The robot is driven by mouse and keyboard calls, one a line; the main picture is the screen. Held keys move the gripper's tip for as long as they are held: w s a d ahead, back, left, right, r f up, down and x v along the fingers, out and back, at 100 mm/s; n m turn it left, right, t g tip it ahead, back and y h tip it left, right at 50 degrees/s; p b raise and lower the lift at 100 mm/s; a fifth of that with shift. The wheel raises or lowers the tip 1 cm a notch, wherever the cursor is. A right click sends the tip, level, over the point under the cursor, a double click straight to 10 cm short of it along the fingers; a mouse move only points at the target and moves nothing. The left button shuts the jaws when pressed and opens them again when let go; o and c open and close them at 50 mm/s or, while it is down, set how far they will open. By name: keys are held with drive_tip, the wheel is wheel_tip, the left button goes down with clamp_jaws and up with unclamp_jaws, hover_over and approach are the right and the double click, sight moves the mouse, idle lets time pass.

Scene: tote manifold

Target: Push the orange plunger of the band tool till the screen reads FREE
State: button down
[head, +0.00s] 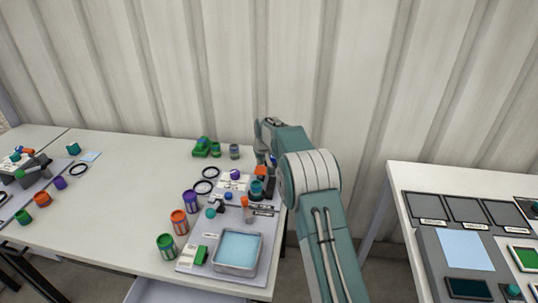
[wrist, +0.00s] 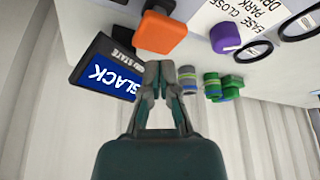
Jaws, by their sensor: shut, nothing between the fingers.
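The band tool's orange plunger (wrist: 161,33) is a rounded block, seen upside down at the top middle of the wrist view; it also shows in the head view (head: 261,170), partly behind my arm. My gripper (wrist: 158,66) is shut and empty, its fingertips just short of the plunger in the picture. I cannot tell whether they touch it. Beside the plunger, the blue screen (wrist: 108,80) reads SLACK, upside down. A STATE label sits along the screen's edge. In the head view my arm hides the screen and most of the gripper.
A purple knob (wrist: 225,38) stands next to the plunger, by a white card with printed words. Green and grey pieces (head: 207,147) stand behind. Several paint-like cans (head: 166,246) and a tray of blue liquid (head: 217,268) occupy the table's front. Another table is at right.

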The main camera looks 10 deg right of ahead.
idle(0.6)
drive_tip(key=s+r, duration=2.2)
drive_tip(key=s+f+m+t, duration=0.1)
drive_tip(key=s+f, duration=0.1)
drive_tip(key=s, duration=2.6)
drive_tip(key=shift+s+h, duration=0.3)
drive_tip(key=shift+s, duration=0.05)
